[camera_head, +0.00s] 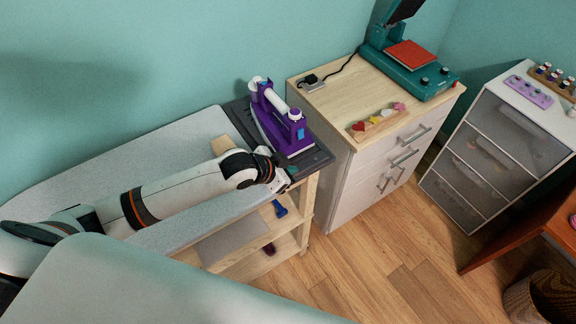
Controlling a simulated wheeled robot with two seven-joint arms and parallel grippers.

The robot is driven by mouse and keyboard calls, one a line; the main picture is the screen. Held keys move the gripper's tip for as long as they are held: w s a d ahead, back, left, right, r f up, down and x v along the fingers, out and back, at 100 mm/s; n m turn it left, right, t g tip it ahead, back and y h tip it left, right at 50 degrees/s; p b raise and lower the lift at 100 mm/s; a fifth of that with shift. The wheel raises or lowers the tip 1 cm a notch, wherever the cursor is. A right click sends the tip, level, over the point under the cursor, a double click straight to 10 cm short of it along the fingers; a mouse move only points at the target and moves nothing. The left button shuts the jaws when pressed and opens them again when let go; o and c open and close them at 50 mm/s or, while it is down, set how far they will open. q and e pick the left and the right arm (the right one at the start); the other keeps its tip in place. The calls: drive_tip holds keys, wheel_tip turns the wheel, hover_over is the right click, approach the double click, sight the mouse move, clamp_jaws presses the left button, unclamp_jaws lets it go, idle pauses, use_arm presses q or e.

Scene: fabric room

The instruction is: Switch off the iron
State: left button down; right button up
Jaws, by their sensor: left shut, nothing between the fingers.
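The purple and white iron (277,114) rests on a dark grey stand (317,157) at the right end of the grey ironing board (178,140). A light blue patch shows on its right end. My left arm comes in from the left across the board. My left gripper (288,180) is at the near edge of the stand, below and in front of the iron in the picture, apart from it. It is shut and empty, though its fingers are small and partly hidden by the wrist. My right gripper is not in view.
A wooden cabinet (347,190) stands right of the board, with a teal heat press (414,62) and a tray of coloured shapes (378,121) on top. Wooden shelves (276,262) are under the board. A grey drawer unit (497,160) stands further right. Floor (380,255) is clear in front.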

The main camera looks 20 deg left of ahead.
use_arm(q)
drive_tip(key=shift+r, duration=0.1)
drive_tip(key=shift+w+a+r+p, duration=0.1)
drive_tip(key=shift+r+p, duration=0.2)
drive_tip(key=shift+p, duration=0.15)
drive_tip(key=r+p, duration=0.3)
drive_tip(key=p, duration=0.1)
drive_tip(key=shift+d+r, duration=0.2)
drive_tip(key=shift+r, duration=0.15)
drive_tip(key=b+v, duration=0.2)
drive_tip(key=v, duration=0.8)
drive_tip(key=shift+s+f, duration=0.25)
